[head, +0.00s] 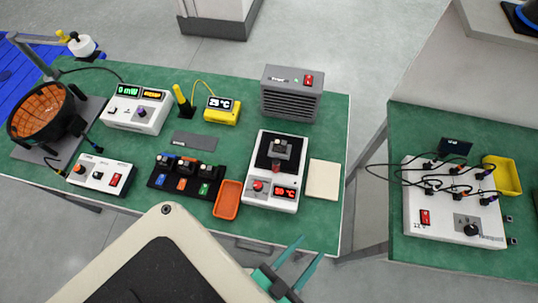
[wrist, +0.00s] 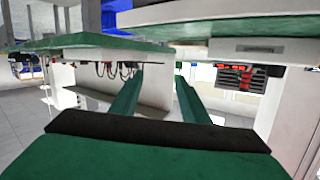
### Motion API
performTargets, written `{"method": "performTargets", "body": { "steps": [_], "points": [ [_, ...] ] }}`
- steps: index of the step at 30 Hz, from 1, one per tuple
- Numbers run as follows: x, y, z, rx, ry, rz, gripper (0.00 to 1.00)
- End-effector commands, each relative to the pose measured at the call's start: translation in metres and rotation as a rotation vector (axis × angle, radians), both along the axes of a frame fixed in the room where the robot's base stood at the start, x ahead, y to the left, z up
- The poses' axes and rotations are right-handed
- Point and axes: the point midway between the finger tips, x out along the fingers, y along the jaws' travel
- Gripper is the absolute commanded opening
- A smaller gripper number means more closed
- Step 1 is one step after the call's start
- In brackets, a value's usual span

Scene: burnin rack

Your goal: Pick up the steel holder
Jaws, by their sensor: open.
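A small grey metallic block (head: 281,148) sits on the black top plate of a white heater unit (head: 270,205) with a red display. It looks like the steel holder, though its details are too small to be sure. Several small dark holders (head: 184,167) stand in a black rack (head: 155,183) with blue, orange and green tags to its left. My gripper (head: 312,247) is open and empty, in front of the green bench's near edge and well apart from the block. In the wrist view my gripper (wrist: 160,73) shows two green fingers spread with nothing between them.
An orange tray (head: 228,199) and a cream pad (head: 323,180) flank the heater. A grey fan unit (head: 291,94) stands behind it. A second bench at right holds a cabled white box (head: 450,232) and a yellow tray (head: 503,175). Floor shows between the benches.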

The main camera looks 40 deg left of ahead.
Motion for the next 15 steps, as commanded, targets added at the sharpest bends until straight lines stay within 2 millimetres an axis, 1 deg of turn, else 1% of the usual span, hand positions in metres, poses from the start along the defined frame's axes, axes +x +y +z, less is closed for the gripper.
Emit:
{"method": "performTargets", "body": {
  "steps": [1,5,6,8,9,11,12,14,15],
  "points": [
    [0.017,0.009,0.002,0.051,-0.020,-0.004,0.42],
    [0.061,0.037,0.008,0.209,-0.049,0.002,0.42],
    [0.074,0.048,0.011,0.259,-0.057,0.012,0.42],
    [0.094,0.064,0.017,0.331,-0.068,0.031,0.42],
    [0.108,0.075,0.023,0.375,-0.077,0.048,0.42],
    [0.127,0.092,0.033,0.442,-0.087,0.078,0.42],
    [0.138,0.104,0.040,0.484,-0.093,0.102,0.42],
    [0.156,0.123,0.053,0.543,-0.102,0.142,0.42],
    [0.166,0.135,0.062,0.580,-0.107,0.173,0.42]
  ]
}}
